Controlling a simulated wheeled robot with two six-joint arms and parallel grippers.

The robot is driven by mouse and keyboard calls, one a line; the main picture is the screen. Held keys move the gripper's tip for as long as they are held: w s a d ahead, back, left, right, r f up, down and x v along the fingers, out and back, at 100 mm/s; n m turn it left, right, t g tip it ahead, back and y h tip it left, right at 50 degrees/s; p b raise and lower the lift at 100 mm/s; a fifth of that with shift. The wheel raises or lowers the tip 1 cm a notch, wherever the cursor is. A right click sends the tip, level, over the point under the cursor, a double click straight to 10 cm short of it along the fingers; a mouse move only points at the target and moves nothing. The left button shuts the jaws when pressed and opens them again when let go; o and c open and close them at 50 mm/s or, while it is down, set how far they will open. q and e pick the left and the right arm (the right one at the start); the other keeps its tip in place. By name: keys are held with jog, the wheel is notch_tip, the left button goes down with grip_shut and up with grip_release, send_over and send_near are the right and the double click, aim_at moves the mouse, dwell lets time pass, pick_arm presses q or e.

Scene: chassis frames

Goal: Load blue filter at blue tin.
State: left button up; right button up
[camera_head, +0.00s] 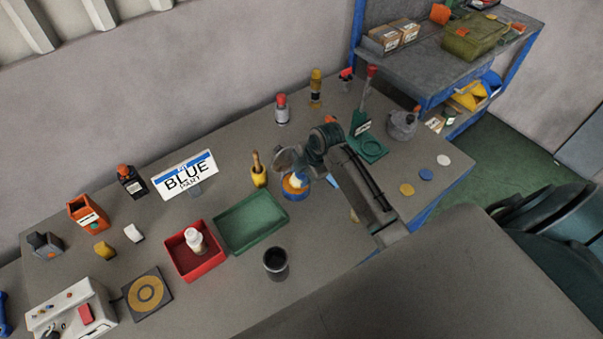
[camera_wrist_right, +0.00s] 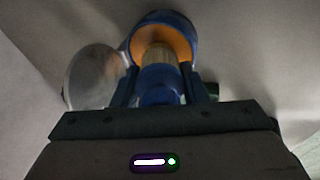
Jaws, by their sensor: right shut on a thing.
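The blue tin (camera_head: 296,195) stands on the workbench right of the green tray, with an orange inside. A round grey lid (camera_head: 287,158) is raised at its back. My right gripper (camera_head: 303,177) is over the tin's mouth. In the right wrist view it is shut on the blue filter (camera_wrist_right: 159,86), which has a blue end and a tan body. The tan body points into the orange mouth of the blue tin (camera_wrist_right: 176,17); how deep it sits is hidden. The clear-grey lid (camera_wrist_right: 92,78) is beside the left finger. My left gripper is not in view.
A green tray (camera_head: 237,238), a red tray (camera_head: 178,267) with a white bottle, and a dark cup (camera_head: 275,271) are left of the tin. A green stand (camera_head: 368,151) and coloured discs are to the right.

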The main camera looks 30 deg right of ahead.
dwell(0.3)
jog(key=shift+r, duration=3.5)
jog(key=shift+s+f, duration=0.1)
